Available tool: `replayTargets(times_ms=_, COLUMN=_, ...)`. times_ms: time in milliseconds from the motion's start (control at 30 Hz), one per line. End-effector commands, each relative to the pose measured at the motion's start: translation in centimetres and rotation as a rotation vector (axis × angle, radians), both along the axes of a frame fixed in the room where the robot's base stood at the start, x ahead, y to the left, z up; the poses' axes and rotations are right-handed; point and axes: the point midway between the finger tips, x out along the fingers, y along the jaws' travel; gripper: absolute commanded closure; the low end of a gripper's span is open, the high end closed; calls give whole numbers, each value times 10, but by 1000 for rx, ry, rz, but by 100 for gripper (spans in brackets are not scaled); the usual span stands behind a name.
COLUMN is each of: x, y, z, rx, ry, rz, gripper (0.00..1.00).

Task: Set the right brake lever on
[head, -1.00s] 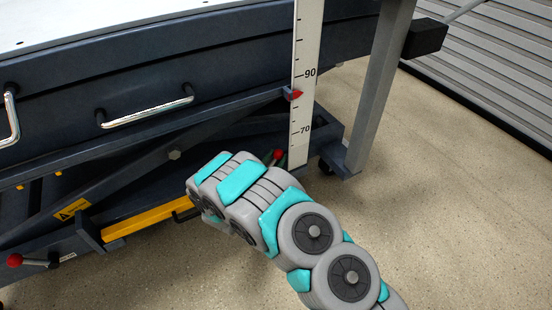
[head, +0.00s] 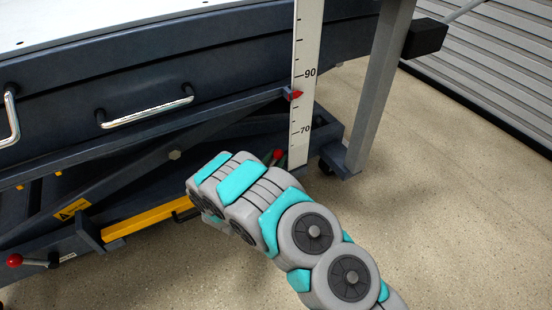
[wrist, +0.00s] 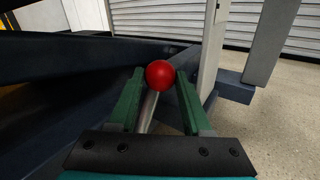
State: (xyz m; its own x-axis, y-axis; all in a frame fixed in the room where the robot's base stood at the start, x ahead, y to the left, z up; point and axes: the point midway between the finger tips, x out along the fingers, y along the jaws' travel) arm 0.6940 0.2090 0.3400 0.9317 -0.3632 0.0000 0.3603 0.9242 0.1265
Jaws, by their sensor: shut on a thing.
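The right brake lever shows in the wrist view as a red ball knob (wrist: 160,75) on a silver rod that leans up from lower left. My gripper (wrist: 160,82) has its two green fingers on either side of the knob and is shut on it. In the head view the red knob (head: 278,154) shows just past my arm, near the foot of the height scale. My fingers and most of the rod are hidden there behind my arm. A left lever with a red knob (head: 14,260) sticks out at the lower left.
The dark lift table (head: 230,75) overhangs the levers. A white height scale (head: 306,85) with a red pointer (head: 295,95) and a grey leg (head: 380,85) stand just beyond the right lever. A yellow bar (head: 150,218) runs low along the frame. Floor to the right is clear.

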Motion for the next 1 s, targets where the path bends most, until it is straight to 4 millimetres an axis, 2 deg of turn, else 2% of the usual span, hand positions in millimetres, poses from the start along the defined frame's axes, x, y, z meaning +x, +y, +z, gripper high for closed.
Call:
replayTargets(times_ms=667, x=-1, y=1, z=-1, rx=-11, ry=-6, rz=1, gripper=100)
replayTargets(times_ms=1000, x=-9, y=12, z=0, rx=-141, ry=-92, rz=1, gripper=100)
